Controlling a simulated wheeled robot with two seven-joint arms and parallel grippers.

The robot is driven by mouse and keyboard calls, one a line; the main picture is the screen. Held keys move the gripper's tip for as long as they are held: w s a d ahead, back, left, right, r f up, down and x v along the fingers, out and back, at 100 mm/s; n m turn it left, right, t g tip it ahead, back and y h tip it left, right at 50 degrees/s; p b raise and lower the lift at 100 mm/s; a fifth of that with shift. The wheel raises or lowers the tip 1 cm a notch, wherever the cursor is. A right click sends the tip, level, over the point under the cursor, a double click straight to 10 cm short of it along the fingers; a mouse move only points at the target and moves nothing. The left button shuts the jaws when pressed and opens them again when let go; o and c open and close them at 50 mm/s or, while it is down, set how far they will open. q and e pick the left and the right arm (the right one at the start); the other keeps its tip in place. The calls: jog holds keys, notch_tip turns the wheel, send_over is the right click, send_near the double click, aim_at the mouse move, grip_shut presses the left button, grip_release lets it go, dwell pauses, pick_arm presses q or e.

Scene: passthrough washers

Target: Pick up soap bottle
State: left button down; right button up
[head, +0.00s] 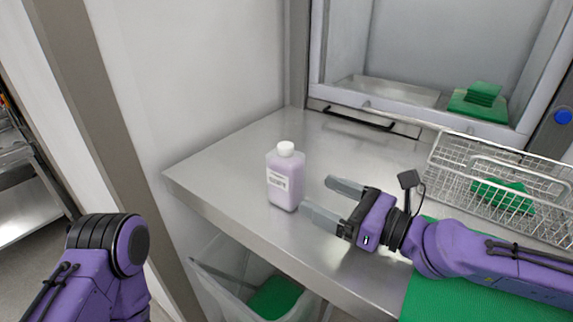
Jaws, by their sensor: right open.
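The soap bottle (285,178) is a clear bottle of pale purple liquid with a white cap and a white label. It stands upright near the front left edge of the metal counter (225,165). My right gripper (318,200) is open and empty just to the right of the bottle. Its two fingers point left towards the bottle, and they appear apart from it. My left arm shows at the lower left, but its gripper is not in view.
A wire basket (452,150) with green cloth stands at the right. Behind the counter is an open washer chamber (420,97) with stacked green pieces (482,100). A bin (228,292) with green material sits below the front edge. A wall borders the counter's left.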

aim_at(299, 184)
jog(key=a, duration=0.1)
jog(key=w+a, duration=0.1)
jog(key=a, duration=0.1)
jog(key=shift+w+a+r, duration=0.15)
jog(key=shift+a+r, duration=0.05)
jog(key=x, duration=0.3)
jog(key=w+x, duration=0.1)
jog(key=x, duration=0.1)
jog(key=shift+w+d+f+p, duration=0.1)
jog(key=shift+d+f+p, duration=0.05)
jog(key=shift+d+p, duration=0.15)
jog(key=shift+w+a, duration=0.15)
jog(key=shift+a, duration=0.25)
jog(key=c, duration=1.4)
